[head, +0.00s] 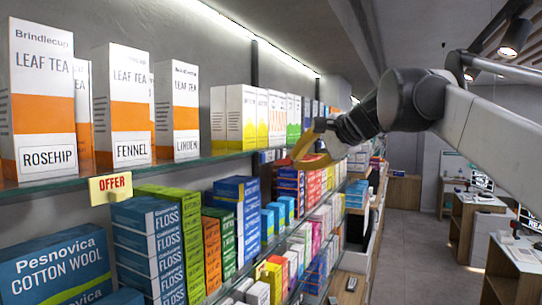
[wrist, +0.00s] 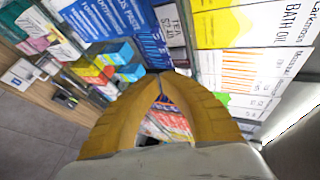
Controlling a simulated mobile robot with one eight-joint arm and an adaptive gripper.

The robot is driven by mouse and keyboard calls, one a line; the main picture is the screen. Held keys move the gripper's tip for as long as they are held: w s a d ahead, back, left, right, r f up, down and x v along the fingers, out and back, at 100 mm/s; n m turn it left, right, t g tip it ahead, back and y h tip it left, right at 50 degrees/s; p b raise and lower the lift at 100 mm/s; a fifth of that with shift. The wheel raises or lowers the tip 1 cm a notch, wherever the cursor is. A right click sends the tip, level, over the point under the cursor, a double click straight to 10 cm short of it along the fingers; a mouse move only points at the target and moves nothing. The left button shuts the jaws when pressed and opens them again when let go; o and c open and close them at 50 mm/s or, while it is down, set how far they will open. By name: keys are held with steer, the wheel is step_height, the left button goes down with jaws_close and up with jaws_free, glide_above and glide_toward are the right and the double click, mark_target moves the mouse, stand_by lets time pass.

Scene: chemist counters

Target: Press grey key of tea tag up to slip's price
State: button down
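A small electronic tag reading "TEA" (wrist: 172,25), with a line of digits below, shows turned sideways at the top of the wrist view. Its digits are too small to read surely, and I cannot make out its grey key. In the head view a small dark tag (head: 267,156) sits on the shelf edge just left of my gripper. My gripper (head: 300,155) has yellow-orange fingers. In the wrist view its fingertips (wrist: 160,74) meet just below the tag, with nothing between them; I cannot tell whether they touch it. I cannot identify a price slip.
Leaf tea boxes (head: 130,106) stand on the glass upper shelf, with a yellow OFFER card (head: 111,187) on its edge. Floss boxes (head: 150,245) and other cartons fill the shelf below. Bath oil boxes (wrist: 250,25) stand close beside the tag. The aisle floor (head: 425,240) is clear.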

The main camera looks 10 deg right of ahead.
steer(key=shift+s+d, duration=0.5)
steer(key=shift+d, duration=0.15)
steer(key=shift+s+d, duration=0.45)
steer(key=shift+d, duration=0.2)
